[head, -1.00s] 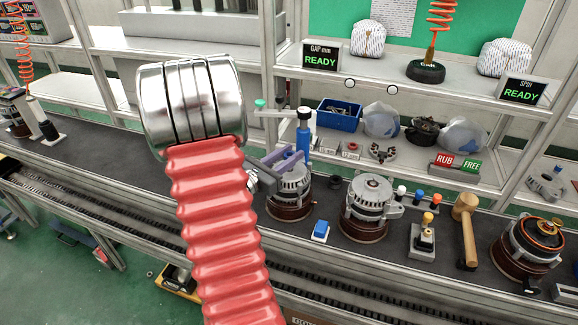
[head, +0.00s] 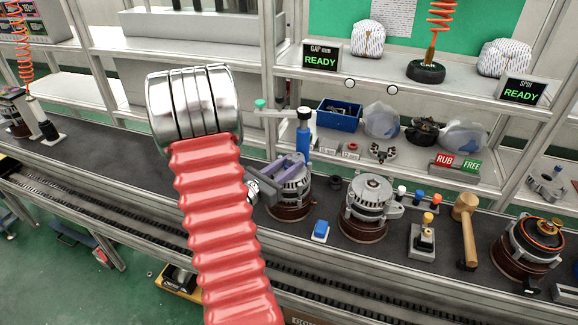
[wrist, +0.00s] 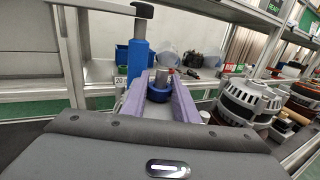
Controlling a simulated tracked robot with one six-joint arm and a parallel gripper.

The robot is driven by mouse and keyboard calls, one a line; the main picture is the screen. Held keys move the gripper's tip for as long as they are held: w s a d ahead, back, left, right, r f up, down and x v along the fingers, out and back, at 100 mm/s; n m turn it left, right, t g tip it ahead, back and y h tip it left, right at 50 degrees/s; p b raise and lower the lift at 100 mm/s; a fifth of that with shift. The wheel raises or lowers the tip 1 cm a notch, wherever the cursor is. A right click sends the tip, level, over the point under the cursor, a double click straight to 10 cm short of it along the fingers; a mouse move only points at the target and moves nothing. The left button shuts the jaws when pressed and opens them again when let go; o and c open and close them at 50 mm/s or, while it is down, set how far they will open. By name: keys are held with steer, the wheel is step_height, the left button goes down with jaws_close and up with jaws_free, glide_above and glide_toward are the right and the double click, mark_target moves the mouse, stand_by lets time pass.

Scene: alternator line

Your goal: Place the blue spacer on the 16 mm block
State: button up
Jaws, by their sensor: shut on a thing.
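My gripper (wrist: 158,97) has purple fingers, shut on the blue spacer (wrist: 158,94), a blue ring that shows between them in the wrist view. A grey upright piece stands at the ring; I cannot tell whether it passes through it. In the head view my gripper (head: 291,168) is over the left alternator (head: 289,198), beside the blue post; the spacer cannot be made out there. Small grey blocks (head: 327,147) stand on the lower shelf behind; their numbers are unreadable. A block marked 20 (wrist: 120,82) shows in the wrist view. I cannot tell which block is the 16 mm one.
The blue post (head: 303,138) with a dark top and side arm stands close behind my gripper. A second alternator (head: 368,205) is to the right, with a mallet (head: 466,222) beyond. A blue bin (head: 339,115) is on the shelf. The dark belt is clear to the left.

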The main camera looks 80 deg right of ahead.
steer(key=shift+f, duration=0.2)
steer(key=o, duration=1.1)
steer(key=shift+c, duration=0.2)
steer(key=v, duration=1.3)
steer(key=shift+a, duration=0.35)
steer(key=shift+w, duration=0.15)
